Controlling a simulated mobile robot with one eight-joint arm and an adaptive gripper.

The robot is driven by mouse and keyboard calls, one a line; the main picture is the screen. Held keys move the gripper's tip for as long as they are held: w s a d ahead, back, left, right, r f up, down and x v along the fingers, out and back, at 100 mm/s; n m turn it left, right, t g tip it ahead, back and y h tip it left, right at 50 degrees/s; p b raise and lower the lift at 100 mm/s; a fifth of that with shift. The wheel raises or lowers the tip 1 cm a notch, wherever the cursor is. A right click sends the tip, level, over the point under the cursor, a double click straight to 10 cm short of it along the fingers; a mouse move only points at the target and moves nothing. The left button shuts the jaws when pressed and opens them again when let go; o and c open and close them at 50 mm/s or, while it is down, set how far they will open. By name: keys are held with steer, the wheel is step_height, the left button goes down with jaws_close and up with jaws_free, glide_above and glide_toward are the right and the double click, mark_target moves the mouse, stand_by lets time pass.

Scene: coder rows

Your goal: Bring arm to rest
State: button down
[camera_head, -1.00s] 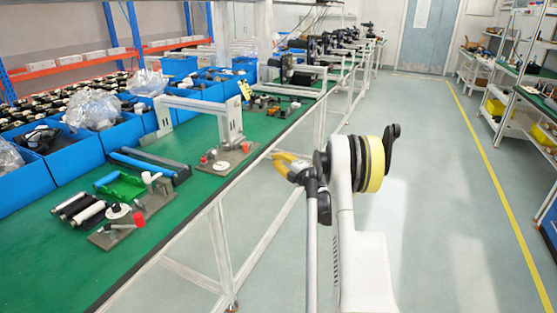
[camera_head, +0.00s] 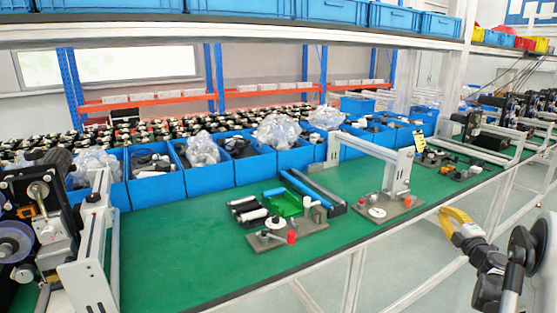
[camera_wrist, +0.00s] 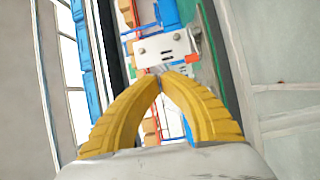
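My gripper (camera_head: 449,219) with yellow fingers is at the right of the head view. It hangs in front of the green workbench (camera_head: 200,260), beside its front edge, over the aisle. In the wrist view the two curved yellow fingers of my gripper (camera_wrist: 164,74) meet at their tips, with nothing seen between them. The wrist view is turned on its side. Part of my arm (camera_head: 525,265) shows at the right edge of the head view; the rest is cut off.
A white frame fixture (camera_head: 400,170) and a tool plate (camera_head: 290,240) stand on the bench. Blue bins (camera_head: 155,188) line its back. A machine (camera_head: 35,225) stands at the left. An overhead shelf (camera_head: 230,32) spans the top. Pale floor (camera_head: 410,290) in front is clear.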

steer(key=s+a+r+m+g+h, duration=0.1)
steer(key=s+a+r+m+h, duration=0.15)
steer(key=a+r+m, duration=0.5)
steer(key=s+a+r+m+g+h, duration=0.1)
steer(key=s+a+r+m+h, duration=0.3)
steer(key=r, duration=0.7)
steer(key=s+a+f+m+g+y, duration=0.1)
steer(key=s+a+f, duration=0.4)
steer(key=s+a, duration=0.5)
steer(key=s+a+f+m+g+y, duration=0.2)
steer(key=s+a+f+g+y, duration=0.2)
steer(key=s+a, duration=0.6)
steer(key=s+a+f+m+g+y, duration=0.1)
steer(key=s+a+f+g+y, duration=0.2)
steer(key=s+a+f, duration=0.4)
steer(key=s+a+g, duration=0.1)
steer(key=s+a, duration=0.2)
steer(key=a, duration=0.2)
steer(key=shift+s+a+f, duration=0.2)
steer(key=shift+s+f, duration=0.1)
steer(key=shift+m+y, duration=0.25)
